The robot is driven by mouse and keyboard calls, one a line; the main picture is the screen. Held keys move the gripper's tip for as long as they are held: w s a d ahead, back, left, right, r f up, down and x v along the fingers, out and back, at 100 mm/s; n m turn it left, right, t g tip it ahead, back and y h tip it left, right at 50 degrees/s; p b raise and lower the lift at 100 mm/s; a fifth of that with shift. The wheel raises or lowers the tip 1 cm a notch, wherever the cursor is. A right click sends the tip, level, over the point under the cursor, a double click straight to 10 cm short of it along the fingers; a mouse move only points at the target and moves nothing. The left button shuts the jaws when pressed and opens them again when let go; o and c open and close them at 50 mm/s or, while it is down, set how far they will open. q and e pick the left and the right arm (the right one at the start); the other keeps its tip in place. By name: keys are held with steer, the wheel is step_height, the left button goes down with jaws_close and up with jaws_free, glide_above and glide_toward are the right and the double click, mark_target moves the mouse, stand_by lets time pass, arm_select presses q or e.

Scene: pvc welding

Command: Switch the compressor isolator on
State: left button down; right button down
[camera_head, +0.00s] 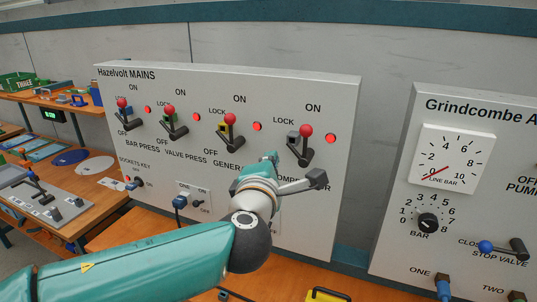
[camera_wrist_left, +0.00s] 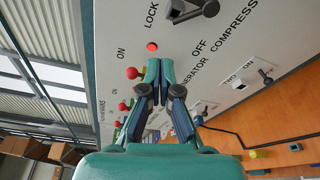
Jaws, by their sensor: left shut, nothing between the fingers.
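The compressor isolator (camera_head: 304,158) is the rightmost of several levers on the grey Hazelvolt MAINS panel (camera_head: 345,110). Its red knob (camera_head: 306,130) is up, below the ON label; its OFF label is hidden behind my arm. A grey lock piece sits left of the lever. Part of the isolator shows at the top of the left wrist view (camera_wrist_left: 190,10). My left gripper (camera_head: 270,156) is shut and empty in front of the panel, left of the compressor lever and apart from it. Its fingertips also show in the left wrist view (camera_wrist_left: 158,68). My right gripper is out of view.
The generator isolator (camera_head: 229,132) is just left of my gripper. Red lamps (camera_head: 330,138) show beside the levers. The Grindcombe panel (camera_head: 400,215) stands right, with a stop valve (camera_head: 500,248).

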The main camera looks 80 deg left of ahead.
arm_select(q)
steer(key=shift+s+d, duration=0.2)
steer(key=shift+d, duration=0.25)
stand_by(0.3)
